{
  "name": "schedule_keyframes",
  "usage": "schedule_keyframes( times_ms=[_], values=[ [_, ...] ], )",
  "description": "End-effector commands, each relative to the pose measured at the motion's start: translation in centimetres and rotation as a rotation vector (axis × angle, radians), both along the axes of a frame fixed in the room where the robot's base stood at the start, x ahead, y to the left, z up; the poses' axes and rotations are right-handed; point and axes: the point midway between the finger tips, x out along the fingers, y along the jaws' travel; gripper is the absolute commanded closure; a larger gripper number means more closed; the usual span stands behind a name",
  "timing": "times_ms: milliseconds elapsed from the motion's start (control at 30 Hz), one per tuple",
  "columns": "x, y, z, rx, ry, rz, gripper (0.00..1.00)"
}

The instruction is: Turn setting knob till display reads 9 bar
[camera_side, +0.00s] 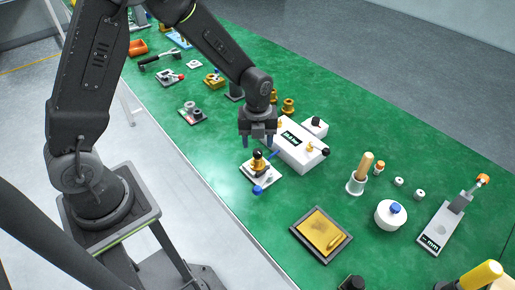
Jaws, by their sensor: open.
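My gripper (257,143) points down with its two dark fingers apart, and nothing shows between them. It is over a small white plate (247,171) that carries a black and gold fitting (258,163) with a blue lever and a blue knob (257,190) at its front. Behind it stands a white box (305,160) with a dark display (291,138); its digits are too small to read. The box has a black knob (325,152) at its right end. I cannot tell which knob is the setting knob, or whether a finger touches the fitting.
A framed tan tray (297,233) lies in front, right of the plate. A wooden-handled tool in a white cup (356,186), a white round pot (391,222) and a gauge stand (440,228) are further right.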

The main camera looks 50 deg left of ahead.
Motion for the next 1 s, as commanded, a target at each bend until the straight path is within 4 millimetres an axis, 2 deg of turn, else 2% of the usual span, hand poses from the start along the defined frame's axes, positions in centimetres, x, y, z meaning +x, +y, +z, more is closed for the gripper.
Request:
schedule_keyframes(
  times_ms=[100,233,633,1000],
  values=[
    [-0.1,0.0,-1.9,0.0,0.004,0.0,0.45],
    [0.0,0.0,-3.1,0.0,0.001,0.0,0.45],
    [0.0,0.0,-3.7,0.0,-0.001,0.001,0.46],
    [0.0,0.0,-3.7,0.0,-0.001,0.001,0.82]
  ],
)
